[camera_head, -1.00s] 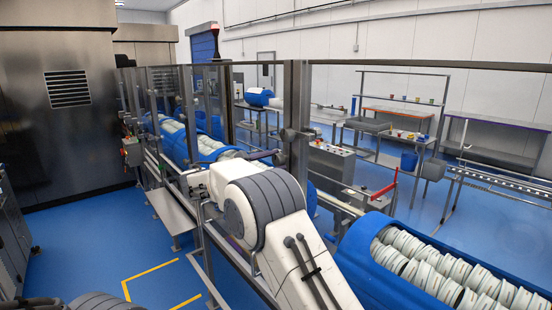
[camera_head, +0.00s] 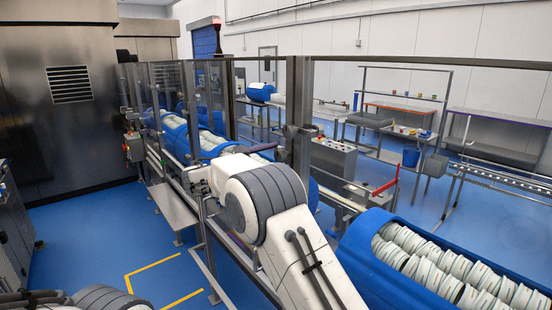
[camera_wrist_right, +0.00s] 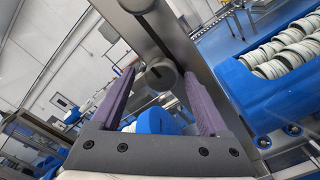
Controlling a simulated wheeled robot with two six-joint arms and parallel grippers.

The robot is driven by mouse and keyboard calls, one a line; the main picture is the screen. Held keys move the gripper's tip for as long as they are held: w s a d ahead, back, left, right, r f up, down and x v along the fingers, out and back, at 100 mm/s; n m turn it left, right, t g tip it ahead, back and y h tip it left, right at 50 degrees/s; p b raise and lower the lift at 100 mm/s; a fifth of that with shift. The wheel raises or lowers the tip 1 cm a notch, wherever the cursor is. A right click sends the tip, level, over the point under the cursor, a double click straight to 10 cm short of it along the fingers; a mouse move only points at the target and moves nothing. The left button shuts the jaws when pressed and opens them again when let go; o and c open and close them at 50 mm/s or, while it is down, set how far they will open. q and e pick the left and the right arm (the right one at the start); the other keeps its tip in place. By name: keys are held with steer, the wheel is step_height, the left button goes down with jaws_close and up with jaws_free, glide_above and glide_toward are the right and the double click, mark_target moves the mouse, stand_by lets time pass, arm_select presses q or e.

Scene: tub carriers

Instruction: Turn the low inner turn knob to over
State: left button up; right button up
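A round grey turn knob (camera_wrist_right: 160,73) with a dark mark on its face sits on a metal post in the right wrist view. My right gripper (camera_wrist_right: 160,80) is open, its two purple fingers on either side of the knob; I cannot tell whether they touch it. A second round grey fitting (camera_wrist_right: 138,4) is higher on the same metalwork, cut by the top edge. In the head view the post (camera_head: 300,100) stands behind my right arm, and my right gripper (camera_head: 266,148) is small and partly hidden near it. My left gripper is not in view.
A clear-panelled guard fence (camera_head: 215,100) runs along the conveyor line. Blue tub carriers (camera_head: 358,250) filled with pale ring-like pieces lie beyond it. A red-handled grey unit (camera_head: 385,187) stands behind. Blue floor (camera_head: 90,230) at left is free.

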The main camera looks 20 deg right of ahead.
steer(key=shift+a+f, duration=0.1)
steer(key=shift+a, duration=0.1)
steer(key=b+v, duration=0.4)
steer(key=v, duration=0.6)
steer(key=shift+s, duration=0.1)
steer(key=s+a+f+m+g+y+b, duration=0.2)
steer(key=s+f+y, duration=0.4)
steer(key=s, duration=0.8)
steer(key=s+a+f+m+g+y+b, duration=0.1)
steer(key=s+a+f+y, duration=0.3)
steer(key=s+f, duration=0.8)
steer(key=s+a+f+m+g+y+b, duration=0.2)
steer(key=s+f+y, duration=0.6)
steer(key=s, duration=0.8)
steer(key=shift+a+f+m+g+b, duration=0.3)
steer(key=shift+a+f+m+g, duration=0.2)
steer(key=shift+a+f+g, duration=0.15)
